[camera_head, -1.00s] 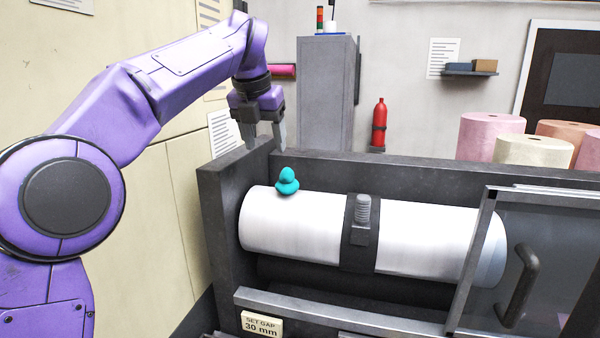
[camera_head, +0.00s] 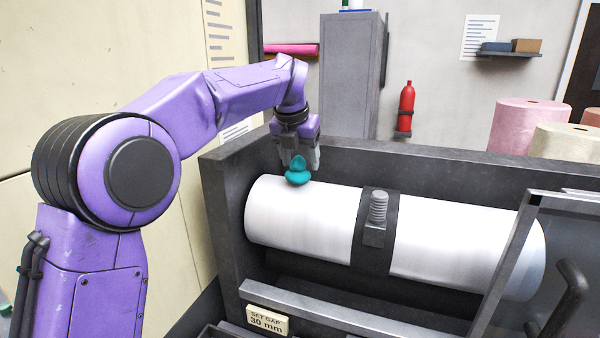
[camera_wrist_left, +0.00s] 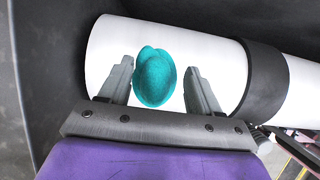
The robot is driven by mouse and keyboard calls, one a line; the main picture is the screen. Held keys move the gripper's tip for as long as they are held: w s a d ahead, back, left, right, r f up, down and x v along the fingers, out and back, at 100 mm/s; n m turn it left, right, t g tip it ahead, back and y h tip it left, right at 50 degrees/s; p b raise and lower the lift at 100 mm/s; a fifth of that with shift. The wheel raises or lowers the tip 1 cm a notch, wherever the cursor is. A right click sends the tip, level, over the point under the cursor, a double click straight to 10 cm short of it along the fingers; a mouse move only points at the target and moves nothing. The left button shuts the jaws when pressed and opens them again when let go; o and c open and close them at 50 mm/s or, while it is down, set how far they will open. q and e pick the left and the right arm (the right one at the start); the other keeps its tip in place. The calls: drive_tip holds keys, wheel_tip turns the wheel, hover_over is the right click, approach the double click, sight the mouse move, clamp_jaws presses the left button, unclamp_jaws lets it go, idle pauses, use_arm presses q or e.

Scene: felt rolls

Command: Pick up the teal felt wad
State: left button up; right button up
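The teal felt wad (camera_head: 298,173) sits on top of the white roller (camera_head: 310,222), near its left end. In the left wrist view the wad (camera_wrist_left: 155,77) lies between the two spread fingers, with a visible gap on the right side and a small one on the left. My left gripper (camera_head: 301,160) is open, fingers pointing down, just behind and above the wad. It also shows in the left wrist view (camera_wrist_left: 160,82). Whether the left finger touches the wad is hard to tell. My right gripper is in neither view.
A black band with a threaded bolt (camera_head: 378,208) crosses the roller's middle. Dark machine walls (camera_head: 226,225) stand left and behind. A clear guard with a handle (camera_head: 565,300) is at right. A "SET GAP 30 mm" sign (camera_head: 267,321) sits in front.

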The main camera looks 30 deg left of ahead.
use_arm(q)
drive_tip(key=shift+s, duration=0.7)
drive_tip(key=shift+s+r, duration=0.1)
drive_tip(key=c, duration=0.6)
drive_tip(key=shift+w, duration=0.25)
clamp_jaws()
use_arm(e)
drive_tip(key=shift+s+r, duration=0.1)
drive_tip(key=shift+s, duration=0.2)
use_arm(q)
drive_tip(key=shift+w+r, duration=0.1)
drive_tip(key=shift+r, duration=0.25)
drive_tip(key=s+d+r+b, duration=0.1)
drive_tip(key=s+d+r, duration=0.6)
drive_tip(key=d+r, duration=0.5)
drive_tip(key=shift+s+b, duration=0.25)
drive_tip(key=shift+b, duration=0.05)
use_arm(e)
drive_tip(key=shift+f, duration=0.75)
